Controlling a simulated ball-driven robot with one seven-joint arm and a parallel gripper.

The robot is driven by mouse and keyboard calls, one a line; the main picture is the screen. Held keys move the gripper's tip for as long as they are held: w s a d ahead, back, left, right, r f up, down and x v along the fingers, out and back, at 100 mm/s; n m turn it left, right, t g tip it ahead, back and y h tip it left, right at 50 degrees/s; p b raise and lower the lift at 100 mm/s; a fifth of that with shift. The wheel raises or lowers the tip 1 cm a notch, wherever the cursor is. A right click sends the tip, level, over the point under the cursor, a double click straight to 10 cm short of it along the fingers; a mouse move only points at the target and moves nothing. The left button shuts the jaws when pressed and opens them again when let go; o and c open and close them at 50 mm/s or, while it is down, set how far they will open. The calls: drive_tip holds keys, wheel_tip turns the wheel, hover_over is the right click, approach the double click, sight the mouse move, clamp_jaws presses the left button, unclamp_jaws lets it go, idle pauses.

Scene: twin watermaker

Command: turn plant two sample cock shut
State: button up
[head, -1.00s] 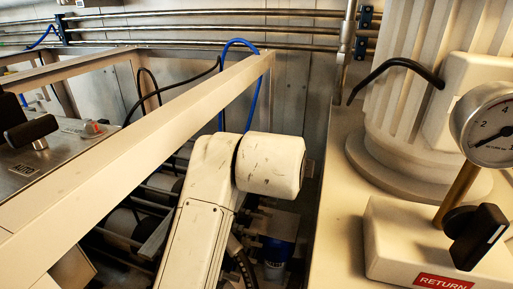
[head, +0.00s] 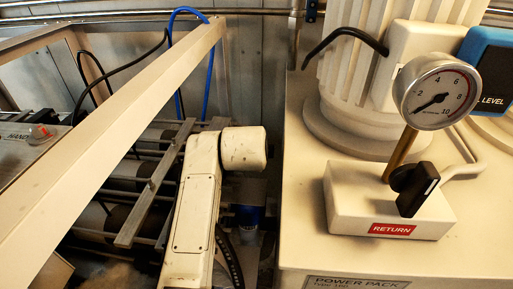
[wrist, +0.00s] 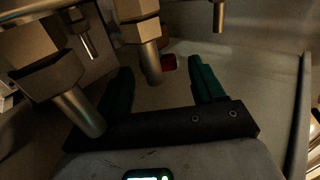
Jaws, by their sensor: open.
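In the wrist view my gripper (wrist: 161,68) is open, with two dark green fingers apart and nothing seen held between them. A small red part (wrist: 168,62) shows between and just beyond the fingertips; I cannot tell whether it belongs to the plant two sample cock. A pale block with a metal spout (wrist: 148,62) hangs close in front, between the fingers. Another block with a spout (wrist: 78,112) is near the left finger. No label marks which plant these serve. The gripper is not visible in the head view.
In the head view, a power pack with a gauge (head: 437,92) and a black RETURN valve handle (head: 417,190) stands right of my arm. A pale frame rail (head: 110,150) crosses on the left. A raised edge (wrist: 302,110) lies right of the gripper in the wrist view.

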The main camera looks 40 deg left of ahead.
drive_tip(key=shift+w+a+f, duration=0.2)
drive_tip(key=shift+w+f, duration=0.05)
drive_tip(key=shift+f, duration=0.05)
drive_tip(key=shift+c, duration=0.5)
drive_tip(key=c, duration=1)
drive_tip(key=shift+o, duration=0.2)
drive_tip(key=shift+w+a+r+g+h+b, duration=0.1)
drive_tip(key=shift+g+h+b, duration=0.4)
drive_tip(key=shift+g, duration=0.35)
drive_tip(key=shift+w+r+g+h+b, duration=0.1)
drive_tip(key=shift+g+h+b, duration=0.35)
drive_tip(key=shift+g, duration=0.4)
